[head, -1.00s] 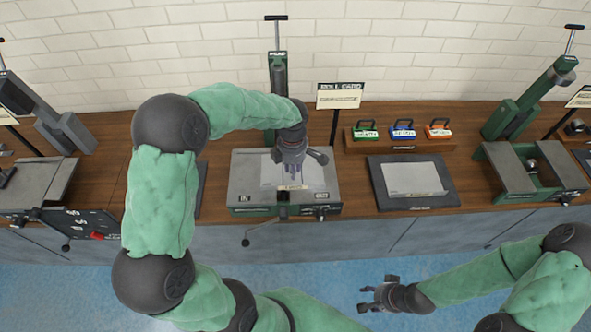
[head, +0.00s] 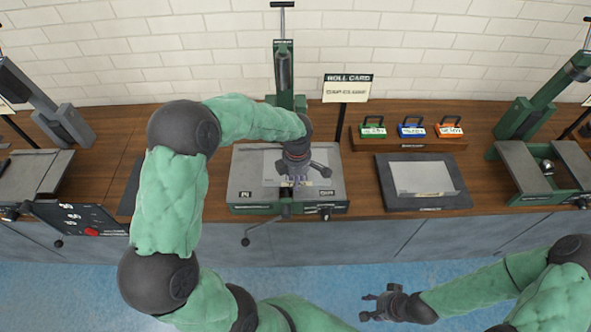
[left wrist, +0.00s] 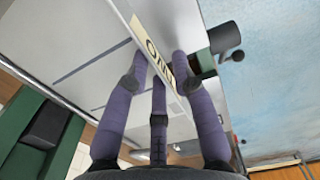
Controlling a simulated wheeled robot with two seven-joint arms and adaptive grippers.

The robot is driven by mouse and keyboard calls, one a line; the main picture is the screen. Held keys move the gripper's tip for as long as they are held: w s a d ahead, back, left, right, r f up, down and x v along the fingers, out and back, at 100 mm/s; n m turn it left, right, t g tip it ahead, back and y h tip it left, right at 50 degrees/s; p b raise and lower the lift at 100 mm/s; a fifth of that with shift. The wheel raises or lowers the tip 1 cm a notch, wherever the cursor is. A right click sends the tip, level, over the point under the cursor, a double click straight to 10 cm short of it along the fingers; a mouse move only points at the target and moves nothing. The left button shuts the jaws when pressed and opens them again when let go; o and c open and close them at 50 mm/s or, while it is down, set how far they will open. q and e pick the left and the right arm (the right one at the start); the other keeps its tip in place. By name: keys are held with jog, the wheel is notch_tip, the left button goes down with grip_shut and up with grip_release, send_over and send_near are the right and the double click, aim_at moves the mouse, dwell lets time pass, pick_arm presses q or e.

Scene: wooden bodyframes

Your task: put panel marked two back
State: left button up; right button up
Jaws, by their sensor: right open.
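A pale flat panel (head: 272,167) lies on the grey bed (head: 247,183) of the middle green press. In the left wrist view its upright front lip carries a cream label (left wrist: 158,50) that appears to read TWO, seen upside down. My left gripper (head: 299,183) is low over the panel's front edge. In the left wrist view its purple fingers (left wrist: 160,65) stand on both sides of the labelled lip. I cannot tell whether they press on it. My right gripper (head: 376,306) is open and empty, in front of the bench.
A dark tray (head: 452,199) with a light plate lies right of the press. Behind it, a wooden rack (head: 408,145) holds green, blue and orange handled blocks. A roll card sign (head: 346,87) stands behind the press. Other presses flank both sides. A dark marked board (head: 78,217) hangs at left.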

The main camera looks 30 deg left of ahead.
pick_arm(q)
grip_shut()
jog(key=shift+r, duration=0.2)
jog(key=shift+r, duration=0.35)
jog(key=shift+r+p, duration=0.7)
jog(key=shift+r, duration=0.35)
notch_tip(320, 180, up, 7)
jog(key=p, duration=0.4)
dwell(0.7)
